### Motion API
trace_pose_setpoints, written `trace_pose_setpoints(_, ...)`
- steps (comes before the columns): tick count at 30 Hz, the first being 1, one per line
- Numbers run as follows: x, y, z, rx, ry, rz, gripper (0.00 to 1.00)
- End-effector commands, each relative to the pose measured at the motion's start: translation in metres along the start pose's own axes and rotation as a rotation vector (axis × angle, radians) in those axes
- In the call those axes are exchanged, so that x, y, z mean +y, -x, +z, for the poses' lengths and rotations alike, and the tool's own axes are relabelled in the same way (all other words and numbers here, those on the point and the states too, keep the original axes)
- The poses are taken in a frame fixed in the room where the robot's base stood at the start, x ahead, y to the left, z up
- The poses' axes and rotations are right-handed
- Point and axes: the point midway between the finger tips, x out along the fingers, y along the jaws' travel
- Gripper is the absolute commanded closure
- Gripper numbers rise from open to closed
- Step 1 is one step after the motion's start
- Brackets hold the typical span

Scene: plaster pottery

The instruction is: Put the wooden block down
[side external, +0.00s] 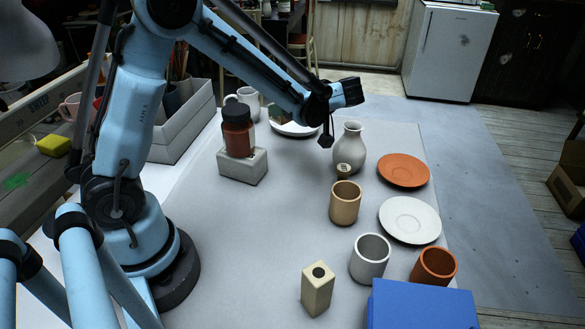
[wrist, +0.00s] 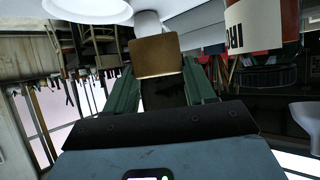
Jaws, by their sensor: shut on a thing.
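My gripper (side external: 327,136) hangs above the table left of the grey vase (side external: 349,149). In the wrist view its two green fingers (wrist: 160,77) are closed on a brown wooden block (wrist: 157,56), which shows a flat face between the fingertips. I cannot make out the held block in the side view. Another block, pale with a dark hole in its top (side external: 318,287), stands upright at the front of the table. A small brown piece with a pale round face (side external: 344,171) sits behind the tan cup (side external: 345,204).
A red-brown bottle (side external: 237,137) stands on a grey block (side external: 243,168) at left. White (side external: 409,229) and orange (side external: 403,169) saucers lie at right. A white cup (side external: 370,258), orange cup (side external: 434,266) and blue box (side external: 420,306) stand at front right. The table's middle left is clear.

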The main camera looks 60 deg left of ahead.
Motion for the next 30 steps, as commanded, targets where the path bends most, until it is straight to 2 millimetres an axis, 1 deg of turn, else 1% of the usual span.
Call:
trace_pose_setpoints(1,0.0,0.021,0.01,0.0,-0.037,0.067,0.76)
trace_pose_setpoints(3,-0.001,0.046,0.023,0.0,-0.082,0.147,0.76)
trace_pose_setpoints(6,-0.006,0.077,0.039,0.0,-0.142,0.257,0.76)
trace_pose_setpoints(9,-0.013,0.103,0.052,0.0,-0.192,0.348,0.76)
trace_pose_setpoints(12,-0.019,0.122,0.062,0.0,-0.232,0.42,0.76)
trace_pose_setpoints(16,-0.025,0.136,0.07,0.001,-0.262,0.473,0.76)
trace_pose_setpoints(18,-0.026,0.137,0.072,0.001,-0.269,0.486,0.76)
trace_pose_setpoints(20,-0.025,0.133,0.073,0.0,-0.271,0.491,0.76)
trace_pose_setpoints(23,-0.019,0.115,0.074,0.001,-0.27,0.489,0.76)
trace_pose_setpoints(30,0.001,0.059,0.078,0.001,-0.268,0.486,0.76)
